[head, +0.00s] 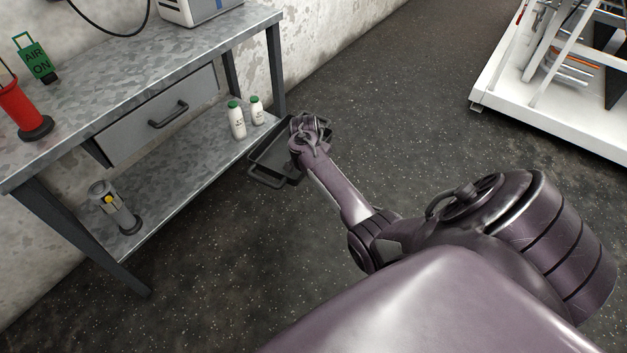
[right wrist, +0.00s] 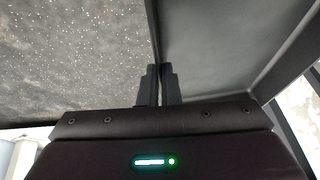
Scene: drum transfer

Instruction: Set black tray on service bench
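The black tray (head: 272,152), shallow with a loop handle at its near end, is beside the right end of the grey metal service bench (head: 95,75). My right gripper (head: 312,130) is at the tray's right side; its fingertips are hidden in the head view. In the right wrist view, the fingers (right wrist: 160,84) are closed on the thin rim of the tray (right wrist: 215,45). The tray looks held above the floor, but its exact height is hard to tell. My left gripper is not in view.
The bench top holds a red cylinder (head: 22,108), a green AIR ON tag (head: 36,62) and a white device (head: 190,8). Two white bottles (head: 237,121) and a grey cylinder (head: 112,206) stand on its lower shelf. A white rack (head: 550,115) is far right. Mid-floor is clear.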

